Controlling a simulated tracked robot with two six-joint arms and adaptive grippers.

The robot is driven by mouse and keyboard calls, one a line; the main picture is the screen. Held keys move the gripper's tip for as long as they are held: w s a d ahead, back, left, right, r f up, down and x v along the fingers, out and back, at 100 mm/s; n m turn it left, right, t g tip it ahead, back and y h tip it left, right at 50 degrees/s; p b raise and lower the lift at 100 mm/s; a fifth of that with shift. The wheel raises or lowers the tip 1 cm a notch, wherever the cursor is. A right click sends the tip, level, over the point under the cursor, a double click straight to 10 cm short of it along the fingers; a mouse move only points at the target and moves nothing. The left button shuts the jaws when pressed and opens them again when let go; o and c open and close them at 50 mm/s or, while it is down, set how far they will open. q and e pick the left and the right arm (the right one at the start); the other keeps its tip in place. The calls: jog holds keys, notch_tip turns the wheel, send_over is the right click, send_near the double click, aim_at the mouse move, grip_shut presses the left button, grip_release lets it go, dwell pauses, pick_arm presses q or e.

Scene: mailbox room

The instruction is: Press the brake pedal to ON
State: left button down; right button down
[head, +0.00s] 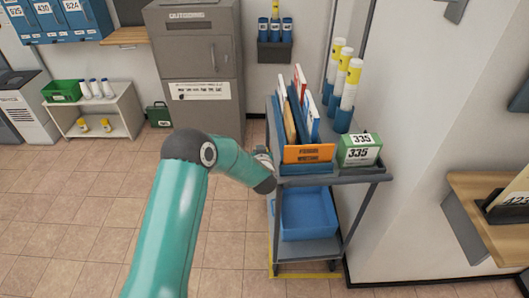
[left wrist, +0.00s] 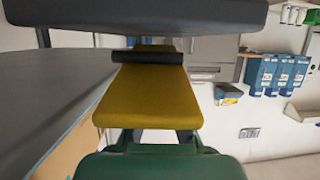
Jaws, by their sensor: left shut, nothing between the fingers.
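My left arm reaches from the bottom of the head view to the left side of the grey cart (head: 336,178). Its gripper end (head: 262,155) is small there, partly hidden behind my own forearm, close to the cart's left edge by the upper shelf. In the left wrist view my left gripper (left wrist: 147,57) shows a green body, a yellow finger and a dark tip. It is shut, with nothing seen held. I cannot make out a brake pedal in either view, so its setting cannot be told. My right gripper is in neither view.
The cart carries folders (head: 299,105), tubes (head: 350,84), a green-and-white box (head: 360,149) and a blue bin (head: 306,214) below. A grey cabinet (head: 198,65) stands behind. A wooden shelf (head: 490,205) is at right.

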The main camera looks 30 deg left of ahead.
pick_arm(q)
jog(key=shift+r, duration=0.1)
jog(key=r+p, duration=0.2)
jog(key=r, duration=0.1)
jog(key=r+p, duration=0.1)
jog(key=shift+w+a+r, duration=0.15)
jog(key=shift+w+a, duration=0.1)
jog(key=shift+w, duration=0.05)
jog(key=b+v, duration=0.2)
jog(key=v, duration=0.7)
jog(key=shift+s+d+r, duration=0.2)
jog(key=shift+s+d, duration=0.05)
